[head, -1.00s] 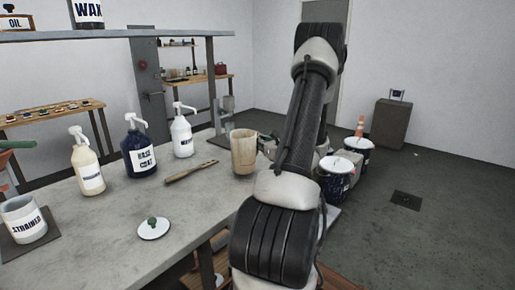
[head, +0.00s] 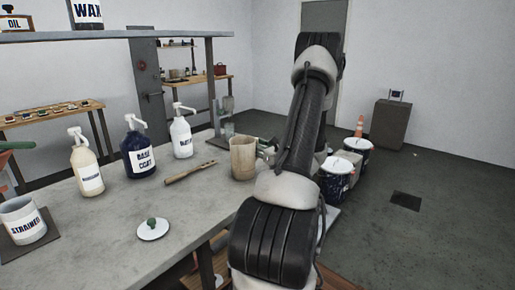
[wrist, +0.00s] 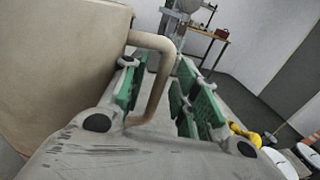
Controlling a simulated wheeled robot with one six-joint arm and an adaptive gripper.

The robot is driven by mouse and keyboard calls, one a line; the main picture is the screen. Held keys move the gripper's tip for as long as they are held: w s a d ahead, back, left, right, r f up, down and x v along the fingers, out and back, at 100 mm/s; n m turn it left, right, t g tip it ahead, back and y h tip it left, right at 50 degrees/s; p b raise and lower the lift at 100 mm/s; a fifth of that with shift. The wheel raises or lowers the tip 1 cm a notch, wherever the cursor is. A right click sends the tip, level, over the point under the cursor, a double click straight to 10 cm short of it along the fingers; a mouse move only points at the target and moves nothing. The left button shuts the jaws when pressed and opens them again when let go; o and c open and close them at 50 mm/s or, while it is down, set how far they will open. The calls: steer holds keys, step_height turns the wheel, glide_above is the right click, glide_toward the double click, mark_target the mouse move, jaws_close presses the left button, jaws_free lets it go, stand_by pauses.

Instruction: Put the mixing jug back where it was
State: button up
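The mixing jug (head: 242,160) is a beige, stained cup standing upright at the right end of the grey bench (head: 190,215). Its handle (wrist: 161,85) points toward my gripper and shows in the wrist view, with the jug's wall filling the left side. My gripper (wrist: 165,100) is at the handle, its green-padded fingers on either side of it. A gap shows between the handle and the right finger; the handle is close to the left finger, and I cannot tell if they touch. The fingers look open. My arm hides most of the gripper in the head view.
A flat wooden stick (head: 190,173) lies left of the jug. Pump bottles (head: 139,155) stand behind it. A white lid with a green knob (head: 153,229) and a STRAINED cup (head: 22,222) are farther left. Dark lidded buckets (head: 336,183) stand to the right of my arm.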

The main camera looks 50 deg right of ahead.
steer(key=s, duration=0.4)
steer(key=s+a, duration=0.1)
steer(key=s, duration=0.7)
steer(key=shift+a+r, duration=0.15)
steer(key=shift+a, duration=0.15)
